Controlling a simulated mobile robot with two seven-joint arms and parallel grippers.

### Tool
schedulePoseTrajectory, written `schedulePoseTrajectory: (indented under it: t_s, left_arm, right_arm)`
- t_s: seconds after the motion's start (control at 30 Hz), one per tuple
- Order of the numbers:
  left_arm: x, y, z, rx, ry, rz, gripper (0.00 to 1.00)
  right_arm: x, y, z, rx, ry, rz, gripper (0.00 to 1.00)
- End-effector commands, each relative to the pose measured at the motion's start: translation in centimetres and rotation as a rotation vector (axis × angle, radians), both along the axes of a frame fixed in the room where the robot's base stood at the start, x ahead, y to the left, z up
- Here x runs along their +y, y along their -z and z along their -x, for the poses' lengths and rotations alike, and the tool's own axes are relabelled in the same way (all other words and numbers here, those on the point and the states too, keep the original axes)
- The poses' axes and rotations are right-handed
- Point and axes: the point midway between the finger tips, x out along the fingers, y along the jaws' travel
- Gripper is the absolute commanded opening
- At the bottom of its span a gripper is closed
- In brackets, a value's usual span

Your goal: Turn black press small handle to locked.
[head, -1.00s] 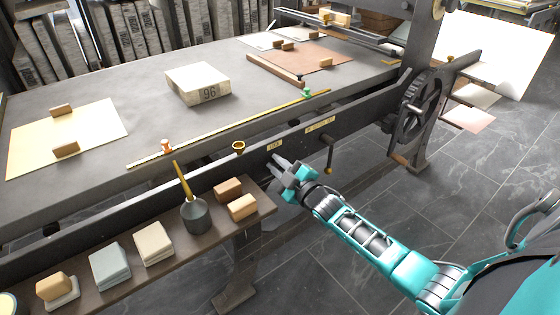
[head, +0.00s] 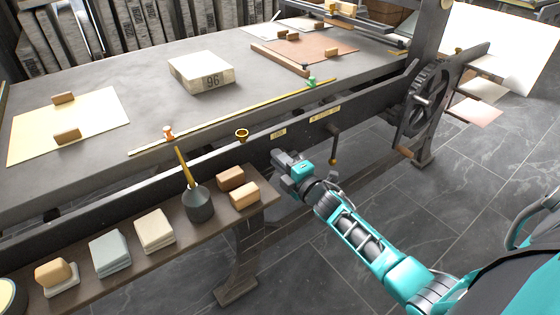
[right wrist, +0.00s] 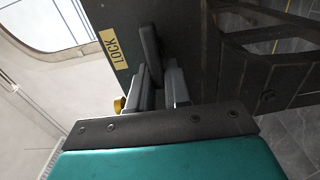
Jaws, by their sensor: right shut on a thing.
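The black press (head: 228,152) has a long dark side rail with two small yellow labels. My right gripper (head: 279,157) is at this rail, just below the left label (head: 278,132). In the right wrist view a dark small handle (right wrist: 150,45) stands beside a yellow label reading LOCK (right wrist: 115,47). My right fingers (right wrist: 160,88) are shut on its lower part. In the head view the gripper hides this handle. My left gripper does not show.
A longer hanging crank (head: 334,147) is to the right of the gripper, with a geared wheel (head: 422,101) further right. A side shelf (head: 190,235) holding blocks and a dark pot (head: 198,205) is to the left. Open floor lies below the arm.

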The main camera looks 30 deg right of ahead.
Motion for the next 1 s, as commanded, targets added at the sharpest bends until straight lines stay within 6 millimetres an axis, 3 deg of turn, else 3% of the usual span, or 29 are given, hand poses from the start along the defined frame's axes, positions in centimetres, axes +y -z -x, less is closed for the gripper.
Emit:
schedulePoseTrajectory:
  t_s: [0.57, 0.6, 0.7, 0.8, 1.0]
  left_arm:
    - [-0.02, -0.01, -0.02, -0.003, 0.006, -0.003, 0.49]
    - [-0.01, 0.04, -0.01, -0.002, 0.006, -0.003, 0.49]
    - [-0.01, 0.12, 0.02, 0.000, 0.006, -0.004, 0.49]
    - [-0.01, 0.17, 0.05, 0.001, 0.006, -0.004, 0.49]
    - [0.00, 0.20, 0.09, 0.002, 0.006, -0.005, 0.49]
  right_arm:
    - [0.06, 0.18, 0.04, 0.000, 0.000, 0.031, 0.00]
    - [0.05, 0.18, 0.04, 0.000, 0.000, 0.030, 0.20]
    - [0.04, 0.17, 0.04, 0.000, 0.000, 0.030, 0.30]
    - [0.03, 0.15, 0.03, 0.000, 0.000, 0.030, 0.38]
    - [0.01, 0.10, 0.03, -0.001, 0.000, 0.030, 0.38]
